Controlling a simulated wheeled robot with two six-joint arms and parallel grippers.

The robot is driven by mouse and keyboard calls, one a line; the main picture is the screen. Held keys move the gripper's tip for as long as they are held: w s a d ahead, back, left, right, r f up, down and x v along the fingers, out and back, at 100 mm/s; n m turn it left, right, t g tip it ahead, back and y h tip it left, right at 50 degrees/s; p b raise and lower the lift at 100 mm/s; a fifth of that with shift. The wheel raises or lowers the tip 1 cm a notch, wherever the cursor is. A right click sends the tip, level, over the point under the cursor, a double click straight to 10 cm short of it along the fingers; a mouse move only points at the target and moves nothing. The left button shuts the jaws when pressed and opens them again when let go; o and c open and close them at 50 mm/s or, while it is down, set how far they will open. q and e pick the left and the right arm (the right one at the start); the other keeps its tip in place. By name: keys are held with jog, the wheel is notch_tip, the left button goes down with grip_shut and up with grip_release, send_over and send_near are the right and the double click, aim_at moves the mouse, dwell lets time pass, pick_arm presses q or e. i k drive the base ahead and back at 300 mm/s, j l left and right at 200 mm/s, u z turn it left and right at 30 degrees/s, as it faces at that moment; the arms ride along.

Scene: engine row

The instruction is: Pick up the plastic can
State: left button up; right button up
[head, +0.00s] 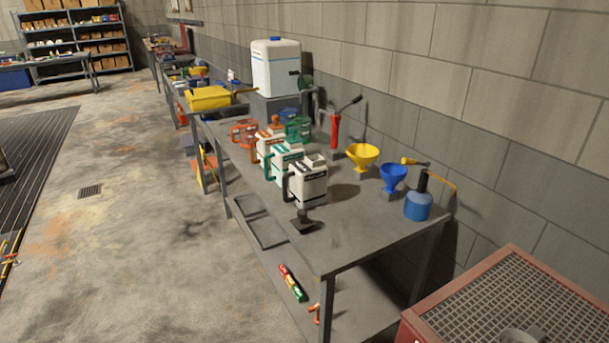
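The task's plastic can could be one of several on the grey workbench (345,232). A white can with a black handle (308,186) stands nearest, upright. Behind it stand a white can with a green handle (286,164) and a white can with an orange handle (266,146), each partly hidden by the one in front. Smaller orange (243,130) and green (298,128) cans stand further back. A large white container with a blue cap (275,72) stands behind them. Neither of my grippers is in view.
A yellow funnel (362,156), a blue funnel (393,178) and a blue oil can (418,206) stand along the wall side. A small dark object (303,222) sits before the nearest can. A red grated cabinet (510,305) is at bottom right.

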aim_at(308, 177)
jog(key=i+j+z, duration=0.1)
jog(key=i+j, duration=0.45)
jog(key=i+j+z, duration=0.15)
jog(key=i+j, duration=0.35)
jog(key=j, duration=0.15)
